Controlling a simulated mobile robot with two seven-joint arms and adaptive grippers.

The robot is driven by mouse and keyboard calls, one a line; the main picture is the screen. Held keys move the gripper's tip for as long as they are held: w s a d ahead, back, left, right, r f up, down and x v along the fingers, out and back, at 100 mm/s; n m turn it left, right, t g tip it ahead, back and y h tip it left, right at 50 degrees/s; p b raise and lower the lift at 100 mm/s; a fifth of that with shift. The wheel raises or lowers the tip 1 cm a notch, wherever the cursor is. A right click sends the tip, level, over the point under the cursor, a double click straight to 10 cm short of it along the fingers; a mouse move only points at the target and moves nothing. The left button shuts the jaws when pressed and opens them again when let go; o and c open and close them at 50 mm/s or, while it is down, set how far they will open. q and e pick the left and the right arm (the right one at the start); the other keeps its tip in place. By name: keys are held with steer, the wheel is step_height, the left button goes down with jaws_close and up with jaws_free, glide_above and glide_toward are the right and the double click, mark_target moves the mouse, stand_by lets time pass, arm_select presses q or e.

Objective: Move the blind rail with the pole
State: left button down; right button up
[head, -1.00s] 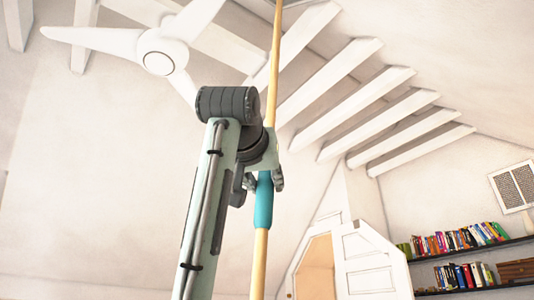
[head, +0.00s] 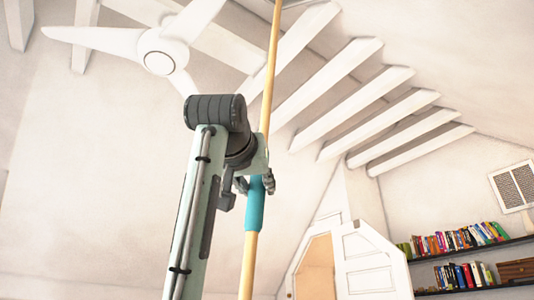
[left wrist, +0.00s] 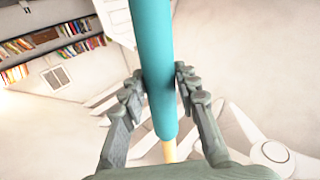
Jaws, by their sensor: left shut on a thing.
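The pole (head: 270,70) is a long pale wooden rod with a teal grip sleeve (head: 255,210). It rises steeply, leaning slightly right towards its top, and leaves the head view at the upper edge. My left gripper (head: 255,184) is shut on the teal sleeve near its upper end. In the left wrist view the two fingers (left wrist: 159,82) press on either side of the sleeve (left wrist: 152,40), and bare wood (left wrist: 169,152) shows beyond it. The pole's far tip is out of view, and I cannot make out the blind rail. My right gripper is not in view.
A white ceiling fan (head: 160,52) hangs left of the pole. Several white beams (head: 340,77) cross the sloped ceiling to the right. A white door (head: 365,265) and bookshelves (head: 470,250) stand at the lower right. The air around the pole's lower part looks clear.

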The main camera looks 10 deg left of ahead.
arm_select(q)
steer(key=shift+w+a+f+b, duration=0.25)
steer(key=shift+a+f+b, duration=0.3)
steer(key=shift+a, duration=0.35)
steer(key=shift+w+a+f+b, duration=0.2)
steer(key=shift+a+f+b, duration=0.1)
steer(key=shift+a+f, duration=0.45)
steer(key=shift+a, duration=0.1)
